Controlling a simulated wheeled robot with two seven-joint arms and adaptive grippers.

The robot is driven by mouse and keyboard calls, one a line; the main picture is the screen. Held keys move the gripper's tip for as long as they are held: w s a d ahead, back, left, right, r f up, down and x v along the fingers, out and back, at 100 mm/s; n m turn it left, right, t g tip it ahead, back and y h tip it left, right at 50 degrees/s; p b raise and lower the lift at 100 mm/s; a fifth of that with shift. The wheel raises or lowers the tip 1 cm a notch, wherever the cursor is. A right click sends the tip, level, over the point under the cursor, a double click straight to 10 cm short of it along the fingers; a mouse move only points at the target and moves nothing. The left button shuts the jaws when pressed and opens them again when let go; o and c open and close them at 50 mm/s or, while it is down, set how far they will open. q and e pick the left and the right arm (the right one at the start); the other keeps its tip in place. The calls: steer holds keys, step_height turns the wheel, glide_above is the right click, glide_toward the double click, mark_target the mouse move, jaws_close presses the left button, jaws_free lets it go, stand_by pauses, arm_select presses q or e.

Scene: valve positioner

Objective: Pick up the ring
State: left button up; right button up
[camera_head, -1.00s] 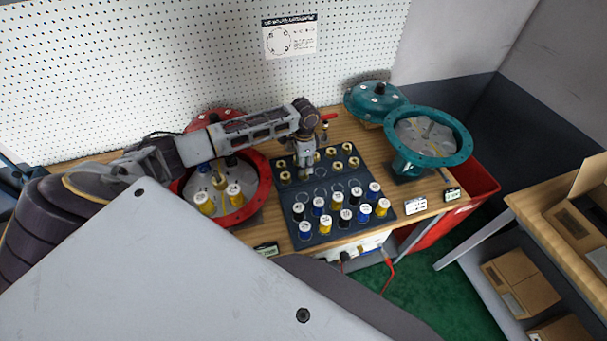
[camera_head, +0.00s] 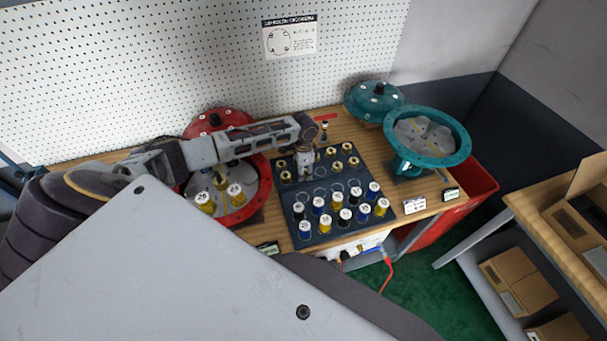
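Several small brass rings, one of them a ring (camera_head: 346,149), sit in the back rows of the dark tray (camera_head: 325,239) on the wooden bench. My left gripper (camera_head: 305,176) points down over the tray's back left part, among the rings. The arm and gripper hide some ring places there. The fingertips are too small to tell whether they are open, shut or touching a ring. My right gripper is not in view.
Several numbered blue, yellow and black spools (camera_head: 325,224) stand in the tray's front rows. A red round housing (camera_head: 263,186) is left of the tray, partly under my arm. A teal housing (camera_head: 460,150) stands right. A teal lid (camera_head: 374,98) lies behind.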

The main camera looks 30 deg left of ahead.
arm_select(q)
steer(key=c, duration=0.5)
steer(key=shift+r, duration=0.15)
steer(key=shift+r+b, duration=0.6)
steer(key=shift+r, duration=4.3)
steer(key=shift+w+r, duration=0.1)
steer(key=shift+w, duration=0.05)
